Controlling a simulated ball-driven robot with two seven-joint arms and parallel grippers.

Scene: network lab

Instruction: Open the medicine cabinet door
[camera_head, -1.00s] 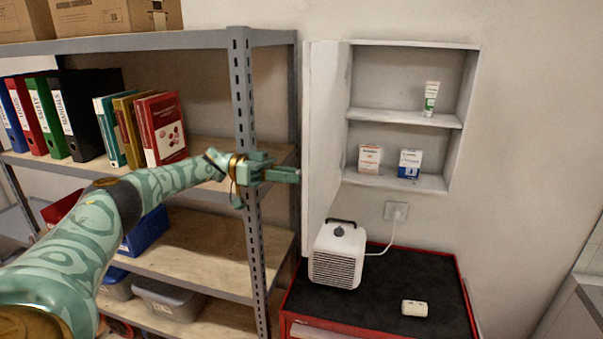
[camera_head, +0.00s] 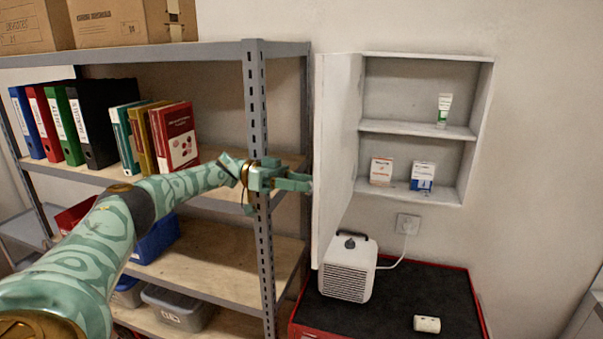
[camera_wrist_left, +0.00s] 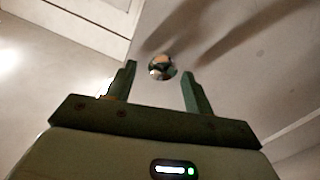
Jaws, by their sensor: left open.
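The white medicine cabinet (camera_head: 425,57) is set in the wall, and its shelves show. Its door (camera_head: 338,150) stands swung out on the cabinet's left side. My left gripper (camera_head: 300,184) is at the left face of the door, by its near edge. In the left wrist view, my left gripper (camera_wrist_left: 160,75) is open, with a round shiny knob (camera_wrist_left: 162,67) on the pale door surface between and just beyond its fingertips. I cannot tell whether the fingers touch it. The knob is not visible in the head view. My right gripper is not in view.
A metal shelf unit (camera_head: 257,110) with binders and books stands close behind my left arm. A tube (camera_head: 444,109) and two boxes sit inside the cabinet. A white heater (camera_head: 347,270) stands on the red-edged cart (camera_head: 400,315) below the door.

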